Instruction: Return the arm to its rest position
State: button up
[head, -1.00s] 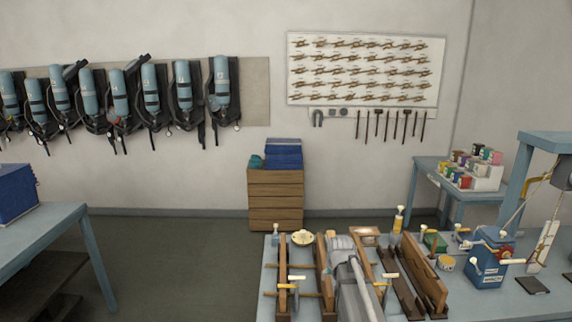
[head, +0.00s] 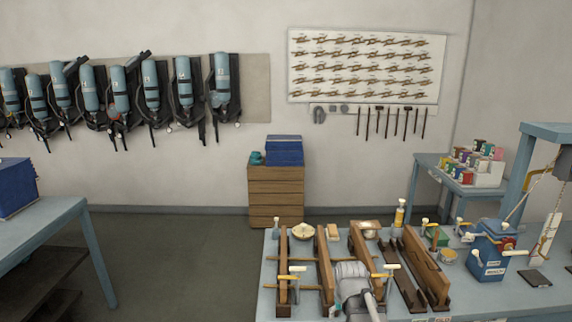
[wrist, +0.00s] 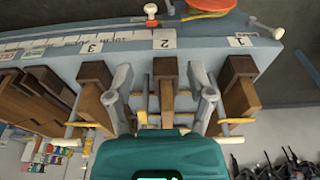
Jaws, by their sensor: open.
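My arm (head: 354,290) shows as a grey link at the bottom of the head view, in front of the wooden racks on the workbench (head: 300,240). The gripper's fingers cannot be made out there. In the wrist view my gripper (wrist: 160,75) has its two grey fingers spread apart, with the teal housing (wrist: 160,157) below them. Nothing is held between them. Wooden rails (wrist: 165,85) of the bench racks show beyond and between the fingers. How far the fingertips stand from the rails I cannot tell.
Wooden racks with yellow and white-knobbed rods crowd the bench near my arm. A blue box device (head: 490,250) and a blue frame (head: 545,130) stand at the right. A second table (head: 40,225) is at the left, with open floor (head: 170,260) between.

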jog(key=s+f+g+b, duration=0.1)
jog(key=s+f+b, duration=0.1)
jog(key=s, duration=0.9)
jog(key=shift+d+f+g, duration=0.15)
jog(key=shift+f+g, duration=0.25)
